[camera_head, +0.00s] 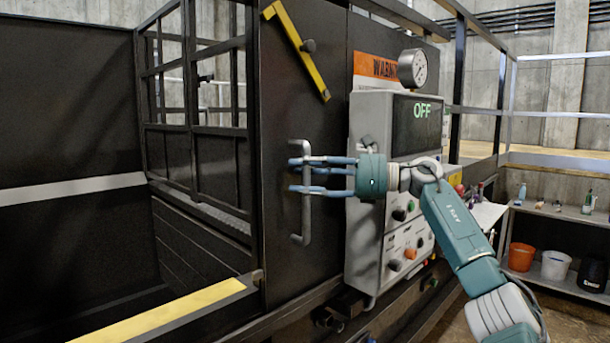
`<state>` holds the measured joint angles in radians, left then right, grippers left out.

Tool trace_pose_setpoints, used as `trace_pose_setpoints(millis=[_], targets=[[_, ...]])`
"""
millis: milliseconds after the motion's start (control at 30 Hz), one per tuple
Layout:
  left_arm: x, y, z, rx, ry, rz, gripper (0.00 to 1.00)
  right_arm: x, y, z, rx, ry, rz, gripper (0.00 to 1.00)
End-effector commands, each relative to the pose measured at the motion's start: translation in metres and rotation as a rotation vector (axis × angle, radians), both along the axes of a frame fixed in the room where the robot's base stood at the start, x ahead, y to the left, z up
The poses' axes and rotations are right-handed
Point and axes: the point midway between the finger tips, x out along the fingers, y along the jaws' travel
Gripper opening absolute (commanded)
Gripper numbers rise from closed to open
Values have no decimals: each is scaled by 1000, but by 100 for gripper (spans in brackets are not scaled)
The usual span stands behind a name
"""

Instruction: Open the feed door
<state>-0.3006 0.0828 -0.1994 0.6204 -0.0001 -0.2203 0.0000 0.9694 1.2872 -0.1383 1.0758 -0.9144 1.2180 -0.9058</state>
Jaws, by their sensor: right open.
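A dark metal door panel (285,95) stands in the middle of the view with a vertical grey bar handle (304,226) on it. A yellow latch bar (300,50) with a dark knob slants across the panel's top. My right gripper (293,175) reaches in from the right at the handle's mid-height. Its blue fingers are open, one above the other, and their tips overlap the handle. I cannot tell whether they touch it or reach around it. My left gripper is not in view.
A railing and a yellow-topped edge (170,312) lie left. Shelves with buckets stand far right.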

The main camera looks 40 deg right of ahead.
Motion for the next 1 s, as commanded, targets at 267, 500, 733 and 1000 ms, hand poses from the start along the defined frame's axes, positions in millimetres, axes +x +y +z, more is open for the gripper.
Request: trace_pose_setpoints(millis=[267, 500, 733, 1000], targets=[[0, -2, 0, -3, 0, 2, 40, -9, -7, 0, 2, 0, -4, 42], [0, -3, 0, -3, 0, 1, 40, -41, -29, -2, 0, 6, -5, 42], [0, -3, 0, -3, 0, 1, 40, -64, -44, -2, 1, 6, -3, 42], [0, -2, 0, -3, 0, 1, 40, -88, -59, 1, 1, -1, 0, 42]])
